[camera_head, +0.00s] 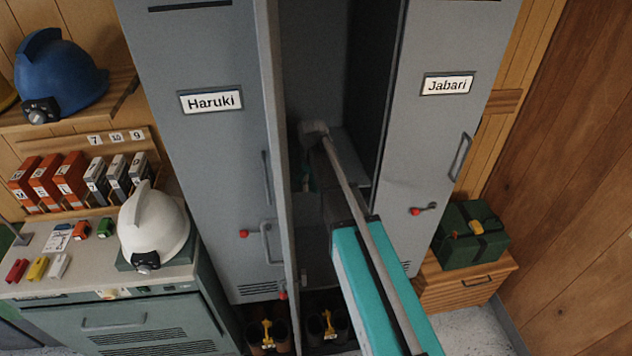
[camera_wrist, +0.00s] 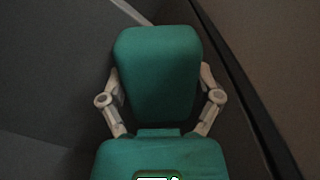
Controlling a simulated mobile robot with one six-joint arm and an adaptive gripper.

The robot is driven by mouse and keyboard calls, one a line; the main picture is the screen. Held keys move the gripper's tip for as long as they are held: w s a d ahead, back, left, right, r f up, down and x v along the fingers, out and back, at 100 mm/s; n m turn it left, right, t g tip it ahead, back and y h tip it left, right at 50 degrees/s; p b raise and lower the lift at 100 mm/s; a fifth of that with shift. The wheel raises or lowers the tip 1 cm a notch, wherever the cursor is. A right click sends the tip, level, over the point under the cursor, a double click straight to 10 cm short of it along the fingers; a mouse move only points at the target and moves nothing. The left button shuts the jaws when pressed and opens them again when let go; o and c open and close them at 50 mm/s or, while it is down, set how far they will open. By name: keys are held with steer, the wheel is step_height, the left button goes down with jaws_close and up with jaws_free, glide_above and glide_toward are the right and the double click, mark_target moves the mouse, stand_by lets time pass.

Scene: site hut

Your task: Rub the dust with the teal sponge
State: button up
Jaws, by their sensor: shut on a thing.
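The teal sponge (camera_wrist: 157,55) is a rounded block in the middle of the wrist view. My gripper (camera_wrist: 160,80) is shut on it, with one pale finger on each side. In the head view my arm reaches into the open locker (camera_head: 335,90) between the Haruki and Jabari lockers. There the gripper and sponge are mostly hidden inside, behind the open door's edge and my arm. I cannot make out any dust in either view, nor whether the sponge touches a surface.
The open grey door (camera_head: 278,130) stands close on the left of my arm. The Jabari locker (camera_head: 440,120) is shut on the right. A white helmet (camera_head: 155,225) sits on the left cabinet. A green box (camera_head: 465,235) stands on a wooden drawer unit at right.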

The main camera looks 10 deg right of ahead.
stand_by(0.3)
steer(key=shift+w, duration=1.8)
steer(key=shift+w, duration=0.15)
steer(key=shift+w+d, duration=0.1)
steer(key=shift+w, duration=1.7)
steer(key=shift+r+p, duration=2.95)
steer(key=shift+r, duration=0.05)
step_height(320, 180, up, 3)
steer(key=p, duration=0.3)
